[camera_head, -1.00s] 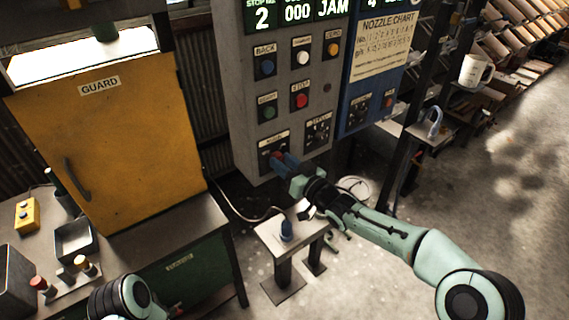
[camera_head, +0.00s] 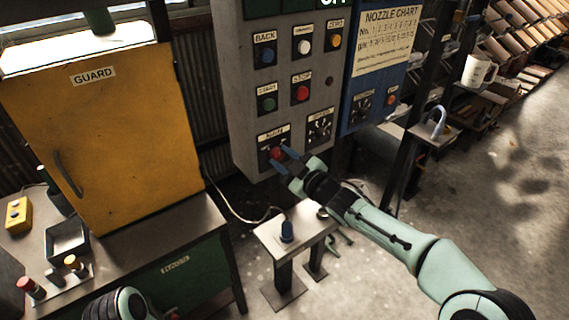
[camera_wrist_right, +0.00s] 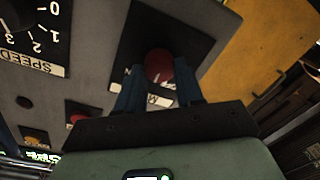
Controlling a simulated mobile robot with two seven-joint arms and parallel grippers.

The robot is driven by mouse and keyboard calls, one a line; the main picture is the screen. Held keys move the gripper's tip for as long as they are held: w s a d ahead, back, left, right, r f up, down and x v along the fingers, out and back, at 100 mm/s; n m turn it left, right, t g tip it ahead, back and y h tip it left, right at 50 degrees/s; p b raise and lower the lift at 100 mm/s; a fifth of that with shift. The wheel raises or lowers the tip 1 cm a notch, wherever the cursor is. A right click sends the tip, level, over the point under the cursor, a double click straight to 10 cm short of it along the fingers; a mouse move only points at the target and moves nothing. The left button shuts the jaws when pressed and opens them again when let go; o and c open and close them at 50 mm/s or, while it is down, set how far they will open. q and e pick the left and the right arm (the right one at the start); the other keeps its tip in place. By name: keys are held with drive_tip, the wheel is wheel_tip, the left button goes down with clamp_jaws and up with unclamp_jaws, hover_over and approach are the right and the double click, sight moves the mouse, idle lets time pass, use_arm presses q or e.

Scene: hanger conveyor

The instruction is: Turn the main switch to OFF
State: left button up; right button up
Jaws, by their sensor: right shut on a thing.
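The main switch is a red knob (camera_head: 277,154) on a dark plate at the lower left of the grey control panel (camera_head: 233,75). My right gripper (camera_head: 284,160) is at it, with its blue fingers on either side of the knob. In the right wrist view the knob (camera_wrist_right: 159,66) sits between the two fingers of my right gripper (camera_wrist_right: 159,84), which are shut on it. The label beside it is partly covered by a finger, and the knob's pointing direction cannot be read. My left gripper is not in view; only part of my left arm shows at the bottom left.
The speed dial (camera_head: 320,128) is right of the switch, with green (camera_head: 267,104) and red (camera_head: 301,93) buttons above. A small stand (camera_head: 268,236) with a blue-topped item is below. A yellow guard door (camera_head: 100,140) stands left. Open floor lies right.

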drive_tip(key=n+b, duration=0.2)
drive_tip(key=n, duration=0.2)
drive_tip(key=shift+f, duration=0.1)
drive_tip(key=n+b, duration=0.2)
drive_tip(key=n, duration=0.1)
drive_tip(key=shift+n+h, duration=0.3)
drive_tip(key=shift+n, duration=0.1)
use_arm(q)
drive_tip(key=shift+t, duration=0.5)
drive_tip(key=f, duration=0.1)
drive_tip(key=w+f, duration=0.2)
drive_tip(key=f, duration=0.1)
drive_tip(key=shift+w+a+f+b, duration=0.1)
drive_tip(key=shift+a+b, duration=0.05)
drive_tip(key=shift+b, duration=0.2)
use_arm(e)
drive_tip(key=shift+n, duration=0.3)
drive_tip(key=o, duration=1)
drive_tip(key=shift+o, duration=0.2)
drive_tip(key=shift+s, duration=0.1)
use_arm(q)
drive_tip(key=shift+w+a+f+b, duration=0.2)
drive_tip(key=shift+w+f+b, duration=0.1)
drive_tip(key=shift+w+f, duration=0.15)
use_arm(e)
drive_tip(key=f+v, duration=0.1)
drive_tip(key=v, duration=1.2)
drive_tip(key=shift+s+r, duration=0.2)
drive_tip(key=shift+r, duration=0.2)
